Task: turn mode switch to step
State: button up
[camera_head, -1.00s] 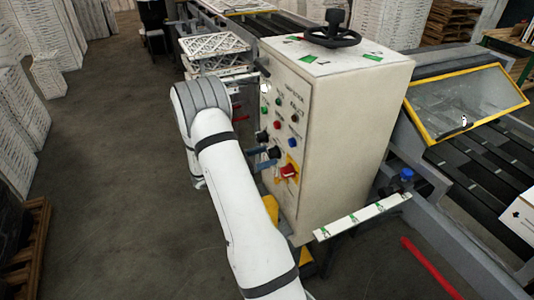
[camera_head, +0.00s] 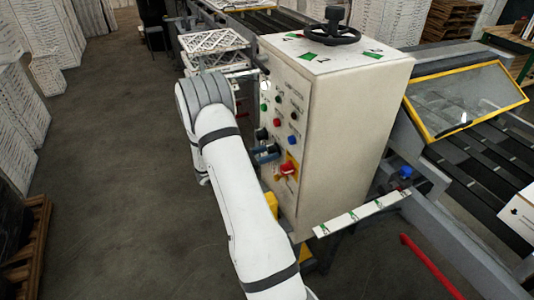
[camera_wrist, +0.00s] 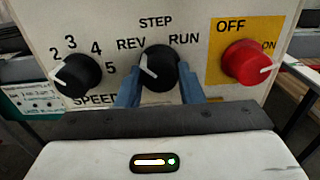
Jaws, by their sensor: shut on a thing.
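The mode switch (camera_wrist: 158,66) is a round black knob in the wrist view, under the labels REV, STEP and RUN. Its white pointer line sits on the left of the knob, tilted up-left toward REV, not at STEP above. My gripper (camera_wrist: 159,92) has its blue fingers on the left and right sides of this knob and is shut on it. In the head view my gripper (camera_head: 265,153) is at the left face of the beige control cabinet (camera_head: 345,130); the knob is largely hidden there by the fingers.
A black speed knob (camera_wrist: 76,75) is close on the left and a red OFF/ON switch (camera_wrist: 246,62) on a yellow plate is on the right. A black handwheel (camera_head: 331,34) tops the cabinet. Open floor (camera_head: 110,190) lies left of my arm.

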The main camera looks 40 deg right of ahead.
jog(key=shift+f+b, duration=0.1)
jog(key=shift+b, duration=0.4)
jog(key=m+b, duration=0.8)
jog(key=b, duration=0.5)
jog(key=shift+w+m, duration=0.1)
jog(key=shift+m, duration=0.2)
jog(key=o, duration=1)
